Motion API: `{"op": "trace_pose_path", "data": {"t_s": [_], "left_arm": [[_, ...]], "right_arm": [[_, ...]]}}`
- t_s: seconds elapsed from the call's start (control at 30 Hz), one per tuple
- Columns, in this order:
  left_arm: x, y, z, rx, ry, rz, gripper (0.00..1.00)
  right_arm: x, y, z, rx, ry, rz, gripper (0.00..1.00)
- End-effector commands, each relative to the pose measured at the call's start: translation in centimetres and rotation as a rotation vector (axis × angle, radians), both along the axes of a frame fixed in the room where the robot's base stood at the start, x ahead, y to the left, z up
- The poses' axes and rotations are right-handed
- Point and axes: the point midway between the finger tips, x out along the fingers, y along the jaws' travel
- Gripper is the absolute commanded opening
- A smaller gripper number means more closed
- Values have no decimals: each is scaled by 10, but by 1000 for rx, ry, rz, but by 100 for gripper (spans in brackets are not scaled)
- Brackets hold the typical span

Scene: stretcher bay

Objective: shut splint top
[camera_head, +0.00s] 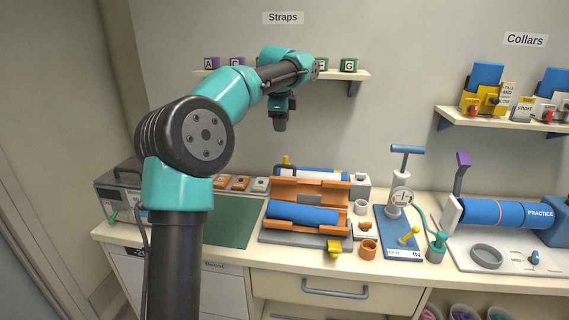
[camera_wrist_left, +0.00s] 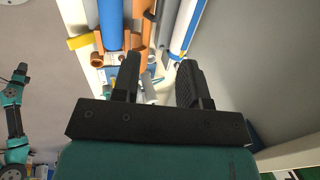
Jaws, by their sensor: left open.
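The splint (camera_head: 342,222) is an orange shell on a grey base (camera_head: 272,236) on the counter. A blue padded roll (camera_head: 300,214) lies in its front half. The orange top (camera_head: 310,188) appears tilted up at the back, standing open, with a white and blue piece (camera_head: 310,174) behind it. A yellow piece (camera_head: 334,248) sits at the front edge. My left gripper (camera_head: 280,123) is in the air above and behind the splint, pointing down, apart from it. In the left wrist view its fingers (camera_wrist_left: 158,85) are spread and empty, with orange and blue parts beyond them.
The strap shelf (camera_head: 340,73) with lettered blocks is on the wall close behind my left arm. Right of the splint stand an orange cup (camera_head: 369,249), a pump with a gauge (camera_head: 401,197) and a blue practice limb (camera_head: 505,213). A green mat (camera_head: 232,232) lies left.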

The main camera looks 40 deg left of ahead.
Motion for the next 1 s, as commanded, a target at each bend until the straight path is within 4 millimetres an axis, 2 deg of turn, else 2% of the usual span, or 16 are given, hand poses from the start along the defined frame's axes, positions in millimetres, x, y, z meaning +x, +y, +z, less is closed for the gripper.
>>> {"op": "trace_pose_path", "data": {"t_s": [0.27,1.0], "left_arm": [[7,4,-29,-1,4,0,40],[39,17,-148,-1,3,0,40]], "right_arm": [[0,0,0,0,0,0,43],[0,0,0,0,0,0,43]]}}
